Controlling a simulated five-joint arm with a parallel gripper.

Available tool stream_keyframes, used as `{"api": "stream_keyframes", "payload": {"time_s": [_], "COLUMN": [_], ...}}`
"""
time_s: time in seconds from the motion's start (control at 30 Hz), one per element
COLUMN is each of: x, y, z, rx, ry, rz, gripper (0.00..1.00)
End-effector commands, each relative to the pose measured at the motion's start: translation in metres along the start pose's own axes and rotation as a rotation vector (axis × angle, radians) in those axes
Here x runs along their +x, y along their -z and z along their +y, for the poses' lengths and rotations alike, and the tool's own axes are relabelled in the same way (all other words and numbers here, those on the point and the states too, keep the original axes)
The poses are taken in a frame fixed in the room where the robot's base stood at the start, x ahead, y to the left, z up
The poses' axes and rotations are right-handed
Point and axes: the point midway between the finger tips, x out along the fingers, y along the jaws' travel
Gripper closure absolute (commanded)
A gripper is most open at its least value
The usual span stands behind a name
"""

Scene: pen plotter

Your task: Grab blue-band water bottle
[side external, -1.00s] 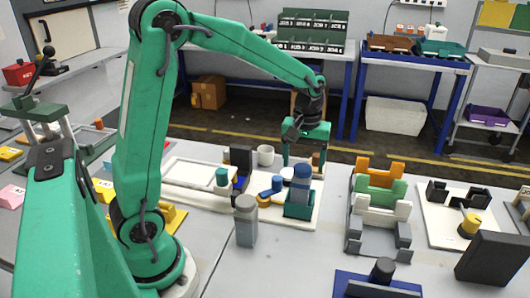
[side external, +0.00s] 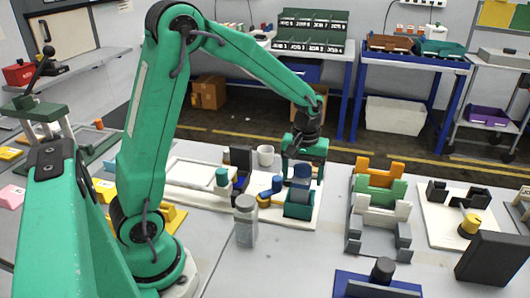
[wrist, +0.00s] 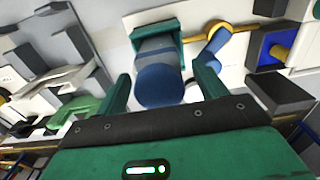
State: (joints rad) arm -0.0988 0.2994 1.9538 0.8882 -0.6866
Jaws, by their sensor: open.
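The blue-topped bottle (side external: 300,184) stands upright in a small green holder (side external: 299,211) on the white board. In the wrist view its round blue top (wrist: 160,86) faces me, with a grey-blue body behind it and the green holder (wrist: 172,27) around its far end. My gripper (side external: 303,171) is open above the holder, pointing down, with its fingers around the upper part of the bottle. In the wrist view my gripper (wrist: 162,76) has one finger on each side of the bottle, with visible gaps. I cannot tell how deep the fingers reach.
A grey bottle (side external: 246,222) stands on the table, front left of the holder. A blue and yellow part (side external: 270,187) lies close to the holder's left. A white cup (side external: 265,155) stands behind. An orange, green and white rack (side external: 379,207) stands to the right, with bare table between.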

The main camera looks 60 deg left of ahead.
Motion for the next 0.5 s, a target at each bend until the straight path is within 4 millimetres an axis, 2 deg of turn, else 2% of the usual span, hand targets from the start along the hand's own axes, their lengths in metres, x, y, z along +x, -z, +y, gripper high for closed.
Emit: {"api": "stream_keyframes", "payload": {"time_s": [0.2,0.5], "x": [0.026,0.033], "y": [-0.001,0.000], "z": [0.000,0.000], "rx": [0.000,0.000], "ry": [0.002,0.000], "rz": [-0.003,0.000], "gripper": [0.29,0.29]}}
